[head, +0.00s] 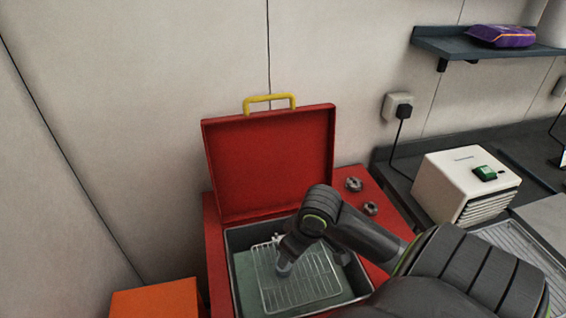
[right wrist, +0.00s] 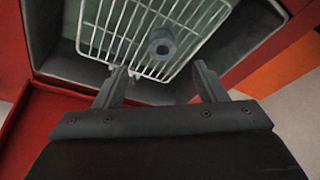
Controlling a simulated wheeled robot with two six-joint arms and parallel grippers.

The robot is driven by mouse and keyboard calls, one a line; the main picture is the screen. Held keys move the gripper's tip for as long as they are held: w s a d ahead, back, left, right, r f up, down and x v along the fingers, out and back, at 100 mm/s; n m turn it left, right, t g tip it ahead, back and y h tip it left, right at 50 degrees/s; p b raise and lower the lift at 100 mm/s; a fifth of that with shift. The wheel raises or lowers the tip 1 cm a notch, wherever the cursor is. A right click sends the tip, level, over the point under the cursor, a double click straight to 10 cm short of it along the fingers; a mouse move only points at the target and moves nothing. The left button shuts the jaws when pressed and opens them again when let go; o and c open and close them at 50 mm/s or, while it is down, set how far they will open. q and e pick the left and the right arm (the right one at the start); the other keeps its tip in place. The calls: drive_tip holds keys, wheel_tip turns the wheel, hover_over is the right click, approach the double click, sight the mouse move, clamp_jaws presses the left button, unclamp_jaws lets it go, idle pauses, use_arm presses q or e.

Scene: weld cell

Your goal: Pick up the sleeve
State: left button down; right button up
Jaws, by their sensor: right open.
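The sleeve (right wrist: 162,43), a short grey hollow cylinder with a dark bore, sits on a white wire rack (right wrist: 110,18) in the right wrist view. The rack also shows in the head view (head: 325,277), inside the grey basin of an open red case. In the head view the gripper (head: 284,268) reaches down over the rack. My left gripper is not in view.
The case's red lid (head: 268,165) stands open at the back, with a yellow handle (head: 270,98). Two small round metal parts (head: 354,184) lie on the red rim at right. A cream box (head: 464,180) stands on the dark counter. An orange block (head: 155,299) is at lower left.

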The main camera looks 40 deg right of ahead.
drive_tip(key=x, duration=0.4)
drive_tip(key=shift+w+f, duration=0.1)
drive_tip(key=shift+f, duration=0.05)
drive_tip(key=shift+a+x, duration=0.2)
drive_tip(key=shift+x, duration=2.65)
drive_tip(key=shift+w, duration=0.1)
drive_tip(key=c, duration=1.3)
